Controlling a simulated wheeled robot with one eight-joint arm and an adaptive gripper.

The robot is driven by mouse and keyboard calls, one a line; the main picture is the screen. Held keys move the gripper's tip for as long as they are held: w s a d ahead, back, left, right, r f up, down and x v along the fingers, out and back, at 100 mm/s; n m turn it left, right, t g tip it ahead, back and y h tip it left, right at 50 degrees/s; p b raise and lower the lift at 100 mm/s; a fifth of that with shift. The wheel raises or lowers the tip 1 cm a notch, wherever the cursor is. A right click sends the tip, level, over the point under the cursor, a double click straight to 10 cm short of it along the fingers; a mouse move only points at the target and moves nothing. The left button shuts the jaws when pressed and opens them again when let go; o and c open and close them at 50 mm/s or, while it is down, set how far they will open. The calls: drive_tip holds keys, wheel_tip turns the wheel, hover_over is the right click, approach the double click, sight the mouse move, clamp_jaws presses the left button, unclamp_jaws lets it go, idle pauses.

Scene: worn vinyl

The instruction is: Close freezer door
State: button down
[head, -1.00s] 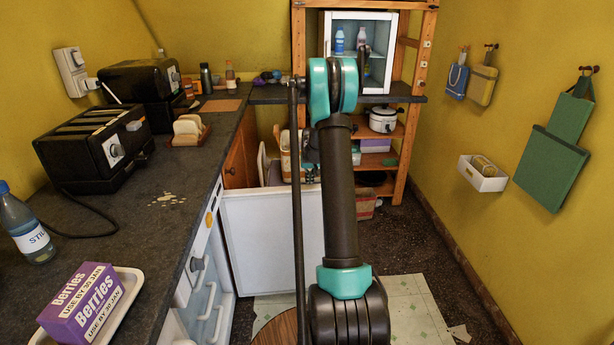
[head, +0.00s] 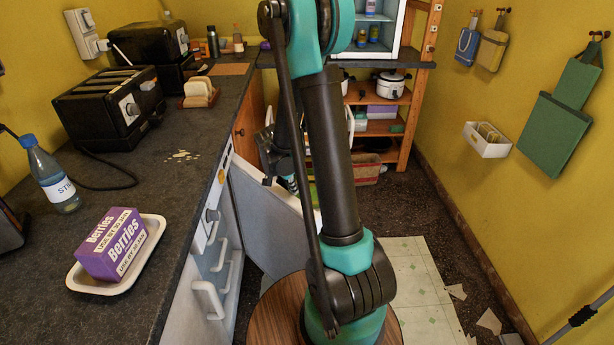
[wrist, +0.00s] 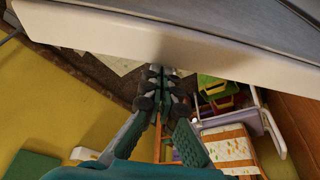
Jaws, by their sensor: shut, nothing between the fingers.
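The freezer (head: 190,300) stands under the counter at left, with white drawers and handles showing. Its white door (head: 262,205) is partly open, angled out from the freezer; my arm hides part of it. My gripper (head: 292,186) is at the door's far side, near its top edge, pointing down. In the wrist view the gripper (wrist: 166,84) is shut and empty, with its fingertips close to the edge of the white door (wrist: 170,45). I cannot tell whether they touch it.
The counter (head: 170,230) holds a berries box (head: 112,245) on a tray, a bottle (head: 50,175) and a toaster (head: 110,108). A wooden shelf (head: 415,80) stands behind. A round wooden top (head: 275,310) is near my arm. Floor at right (head: 430,280) is mostly clear.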

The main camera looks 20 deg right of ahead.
drive_tip(key=s+a+m, duration=0.2)
drive_tip(key=s+a, duration=0.2)
drive_tip(key=a, duration=0.8)
drive_tip(key=shift+s+a+g, duration=0.15)
drive_tip(key=shift+s+g, duration=0.05)
drive_tip(key=shift+g, duration=0.1)
